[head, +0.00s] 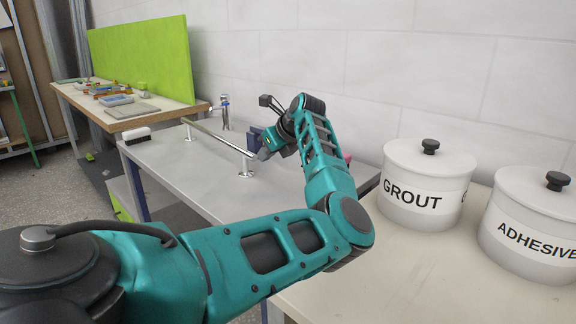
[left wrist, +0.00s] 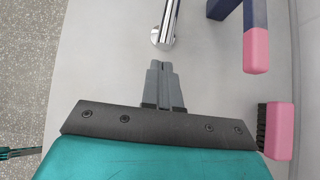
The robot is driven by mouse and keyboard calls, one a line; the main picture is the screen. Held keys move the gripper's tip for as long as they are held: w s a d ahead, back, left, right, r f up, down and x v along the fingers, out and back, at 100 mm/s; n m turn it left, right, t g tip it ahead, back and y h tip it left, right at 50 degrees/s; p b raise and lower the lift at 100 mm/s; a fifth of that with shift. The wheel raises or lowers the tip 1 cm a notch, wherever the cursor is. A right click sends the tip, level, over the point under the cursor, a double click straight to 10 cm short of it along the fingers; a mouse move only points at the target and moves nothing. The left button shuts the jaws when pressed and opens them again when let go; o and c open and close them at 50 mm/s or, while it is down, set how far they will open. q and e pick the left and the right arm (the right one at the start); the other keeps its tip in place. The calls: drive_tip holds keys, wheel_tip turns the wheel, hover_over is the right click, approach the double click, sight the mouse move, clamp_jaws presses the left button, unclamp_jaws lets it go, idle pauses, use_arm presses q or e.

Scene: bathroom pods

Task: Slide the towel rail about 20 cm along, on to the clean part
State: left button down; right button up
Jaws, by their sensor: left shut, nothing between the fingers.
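The towel rail (head: 215,137) is a thin metal bar on two short posts, standing on the grey table (head: 185,182) in the head view. In the left wrist view its near end and round post (left wrist: 163,37) show at the top. My left gripper (head: 264,154) is at the near end of the rail. Its fingers (left wrist: 160,66) are together and empty, pointing at the rail end with a small gap in the wrist picture. Whether they touch it is not clear. My right gripper is out of view. No clean or dirty part of the table can be told apart.
A dark-bristled brush (head: 136,135) lies at the table's left edge, and a chrome fitting (head: 225,113) stands behind the rail. A blue and pink object (left wrist: 256,48) and a pink brush (left wrist: 278,130) lie to the right. Grout (head: 425,185) and adhesive (head: 535,225) pots stand at right.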

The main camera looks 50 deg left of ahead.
use_arm(q)
drive_tip(key=p+v, duration=0.1)
drive_tip(key=v, duration=1)
drive_tip(key=shift+a, duration=0.1)
